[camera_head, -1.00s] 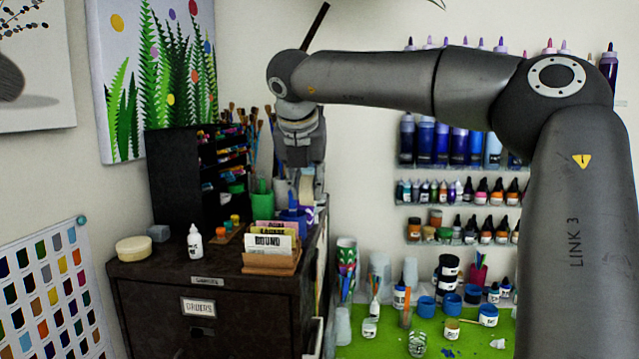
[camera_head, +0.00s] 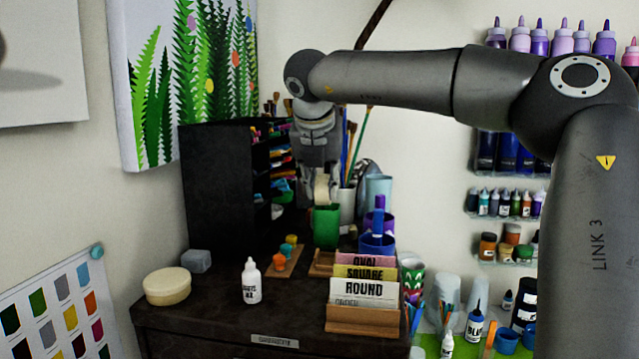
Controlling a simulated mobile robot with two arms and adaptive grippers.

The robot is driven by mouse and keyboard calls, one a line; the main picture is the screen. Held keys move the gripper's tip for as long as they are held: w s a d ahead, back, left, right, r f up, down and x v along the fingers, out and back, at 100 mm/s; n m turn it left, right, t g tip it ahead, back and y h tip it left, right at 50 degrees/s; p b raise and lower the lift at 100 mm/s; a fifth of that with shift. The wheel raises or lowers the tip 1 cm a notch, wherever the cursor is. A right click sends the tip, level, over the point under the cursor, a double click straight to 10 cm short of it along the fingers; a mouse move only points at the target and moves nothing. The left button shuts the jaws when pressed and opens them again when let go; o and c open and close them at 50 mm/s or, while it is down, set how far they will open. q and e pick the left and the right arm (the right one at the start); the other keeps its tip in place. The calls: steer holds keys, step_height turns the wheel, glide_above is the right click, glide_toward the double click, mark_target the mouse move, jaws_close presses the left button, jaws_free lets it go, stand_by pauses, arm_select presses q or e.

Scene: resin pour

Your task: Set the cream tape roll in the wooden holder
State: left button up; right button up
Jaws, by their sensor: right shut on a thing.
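My right gripper (camera_head: 321,174) points down above the back of the dark cabinet, its fingers partly hard to make out. It is shut on the cream tape roll (camera_head: 321,190), which shows as a pale narrow band just behind and above a green cup (camera_head: 326,228). A small wooden piece (camera_head: 322,263), which looks like the wooden holder, sits on the cabinet in front of the green cup, partly hidden by the card stand. The roll is apart from it, higher and farther back. My left gripper is not in view.
On the cabinet top (camera_head: 225,317) stand a wooden card stand (camera_head: 365,319), a white bottle (camera_head: 251,281), a round cream box (camera_head: 167,287), a grey block (camera_head: 196,261), small jars on a wooden board (camera_head: 285,262) and blue-purple cups (camera_head: 377,242). A black rack (camera_head: 219,190) rises at the back left.

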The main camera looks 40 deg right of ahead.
mark_target(324, 200)
steer(key=f+b, duration=0.3)
steer(key=shift+s+f, duration=0.25)
steer(key=shift+f, duration=0.15)
steer(key=shift+f+b, duration=0.3)
steer(key=shift+f, duration=0.05)
steer(key=f+b, duration=0.2)
steer(key=f, duration=0.1)
steer(key=f+b, duration=0.1)
steer(key=shift+s+f+b, duration=0.2)
steer(key=shift+s+b, duration=0.05)
steer(key=shift+b, duration=0.05)
step_height(324, 200, down, 2)
steer(key=shift+s+a+f+b, duration=0.15)
steer(key=shift+b, duration=1.1)
steer(key=shift+f, duration=0.25)
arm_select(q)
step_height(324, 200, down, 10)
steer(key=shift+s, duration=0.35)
arm_select(e)
steer(key=o, duration=1.1)
